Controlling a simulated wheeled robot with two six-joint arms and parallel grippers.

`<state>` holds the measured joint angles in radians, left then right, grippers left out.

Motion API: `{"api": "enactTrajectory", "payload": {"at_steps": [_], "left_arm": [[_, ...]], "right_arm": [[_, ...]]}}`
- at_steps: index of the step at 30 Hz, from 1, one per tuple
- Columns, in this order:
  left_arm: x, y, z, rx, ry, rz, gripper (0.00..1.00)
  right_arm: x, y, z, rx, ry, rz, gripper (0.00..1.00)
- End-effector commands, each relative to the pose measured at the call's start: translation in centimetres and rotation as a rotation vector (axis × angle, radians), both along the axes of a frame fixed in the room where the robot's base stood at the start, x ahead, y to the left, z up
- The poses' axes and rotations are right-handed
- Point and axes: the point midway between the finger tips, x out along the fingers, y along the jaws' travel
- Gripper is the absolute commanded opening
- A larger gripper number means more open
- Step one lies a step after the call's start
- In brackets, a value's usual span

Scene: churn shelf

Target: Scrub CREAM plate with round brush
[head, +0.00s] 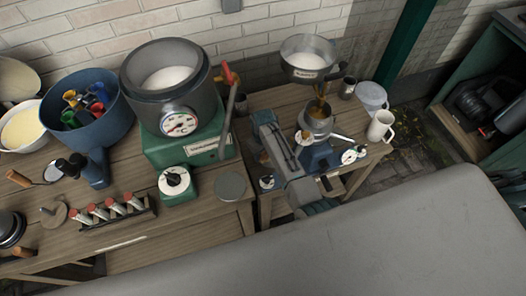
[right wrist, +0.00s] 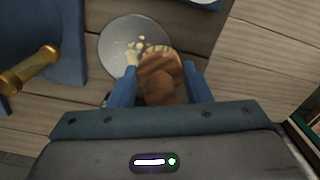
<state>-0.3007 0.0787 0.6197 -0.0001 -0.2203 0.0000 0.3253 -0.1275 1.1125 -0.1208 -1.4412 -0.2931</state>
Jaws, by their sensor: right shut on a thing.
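My right gripper (right wrist: 158,82) is shut on the round brush (right wrist: 163,80), which has a brown wooden body and a pale bristle edge. In the right wrist view, the brush overlaps the lower right part of a round grey metal plate (right wrist: 116,45). Pale yellow residue lies on the plate near the bristles. I cannot tell whether the bristles touch it. My left gripper is not in view.
In the head view, a white mug (head: 381,126) stands right of the separator. A green-based heating pot (head: 172,90) and a blue tub (head: 85,120) stand left.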

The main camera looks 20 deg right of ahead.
Motion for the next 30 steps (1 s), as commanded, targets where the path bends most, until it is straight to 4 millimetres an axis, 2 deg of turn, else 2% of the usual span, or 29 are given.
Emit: {"api": "enactTrajectory", "payload": {"at_steps": [21,30], "left_arm": [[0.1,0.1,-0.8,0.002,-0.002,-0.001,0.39],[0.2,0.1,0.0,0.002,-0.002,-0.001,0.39]], "right_arm": [[0.0,0.0,-1.5,0.000,0.000,0.000,0.26],[0.0,-1.1,-1.1,-0.001,0.001,-0.001,0.26]]}}
